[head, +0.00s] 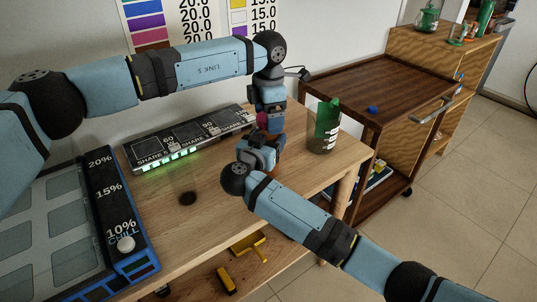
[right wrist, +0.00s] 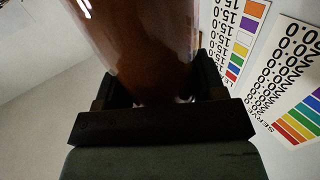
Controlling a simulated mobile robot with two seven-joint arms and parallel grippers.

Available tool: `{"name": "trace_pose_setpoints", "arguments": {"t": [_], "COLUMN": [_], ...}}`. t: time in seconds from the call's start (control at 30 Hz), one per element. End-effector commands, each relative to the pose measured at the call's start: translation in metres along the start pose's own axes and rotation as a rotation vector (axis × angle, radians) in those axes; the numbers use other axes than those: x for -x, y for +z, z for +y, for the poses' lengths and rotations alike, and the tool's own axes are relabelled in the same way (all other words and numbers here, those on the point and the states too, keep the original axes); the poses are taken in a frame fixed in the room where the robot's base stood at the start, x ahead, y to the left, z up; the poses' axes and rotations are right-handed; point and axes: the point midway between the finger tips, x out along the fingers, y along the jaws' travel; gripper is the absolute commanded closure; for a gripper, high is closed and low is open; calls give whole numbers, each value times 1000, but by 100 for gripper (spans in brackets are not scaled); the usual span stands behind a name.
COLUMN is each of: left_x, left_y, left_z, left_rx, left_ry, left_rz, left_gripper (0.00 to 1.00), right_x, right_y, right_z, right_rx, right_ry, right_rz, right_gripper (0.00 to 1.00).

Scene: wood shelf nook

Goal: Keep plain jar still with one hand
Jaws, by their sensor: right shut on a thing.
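A brown, see-through jar (right wrist: 145,45) with no label in sight fills the upper middle of the right wrist view. My right gripper (right wrist: 155,95) is shut on it, with a dark finger on each side. In the head view the right gripper (head: 262,142) is above the table, and only a small reddish patch of the jar (head: 262,121) shows between the two grippers. My left gripper (head: 271,112) points down from above, close to the jar's top. Its fingers are mostly hidden, so I cannot tell its opening or whether it touches the jar.
A long grey panel with lit green marks (head: 185,142) lies along the back, and a blue-edged board (head: 108,200) is at left. A brown cart (head: 375,85) stands beyond.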

Motion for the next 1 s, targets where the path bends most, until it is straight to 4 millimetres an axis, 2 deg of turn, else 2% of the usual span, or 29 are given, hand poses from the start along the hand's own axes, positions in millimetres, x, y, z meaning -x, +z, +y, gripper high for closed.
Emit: {"name": "trace_pose_setpoints", "arguments": {"t": [0.33,0.7,0.93,1.0], "left_x": [3,44,45,45], "left_y": [0,0,0,0], "left_z": [0,0,0,0], "left_rx": [1,1,1,5], "left_ry": [0,1,-1,-1], "left_rz": [-1,-1,0,0], "left_gripper": [12,12,12,15], "right_x": [0,0,0,0], "right_y": [0,0,0,0], "right_z": [0,0,0,0], "right_rx": [0,0,0,0], "right_ry": [0,0,0,0], "right_rz": [0,0,0,0], "right_gripper": [100,100,100,100]}}
